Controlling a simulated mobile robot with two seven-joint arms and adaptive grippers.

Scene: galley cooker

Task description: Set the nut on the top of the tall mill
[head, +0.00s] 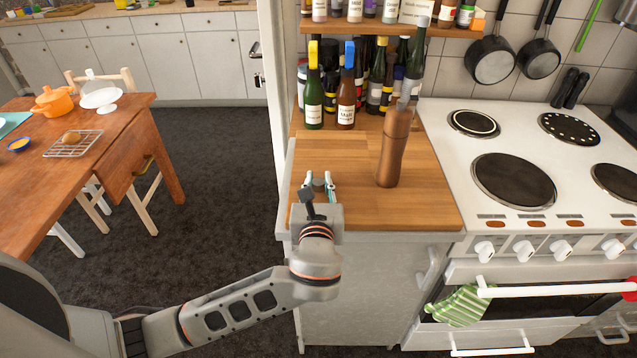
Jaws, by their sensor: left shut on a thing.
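The tall mill (392,150) is brown and stands upright on the wooden worktop, near its right side by the cooker. A thin greyish piece shows at its upper end, against the bottles behind. My left gripper (320,182) is over the left part of the worktop, to the left of the mill and apart from it. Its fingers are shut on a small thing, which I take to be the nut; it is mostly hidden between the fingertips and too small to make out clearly. My right gripper is out of view.
Bottles with yellow (314,85) and blue (347,90) tops stand behind on the worktop (430,205), under a shelf (385,27) of jars. The cooker (455,190) adjoins on the right. The worktop between gripper and mill is clear. A table (120,130) stands at left.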

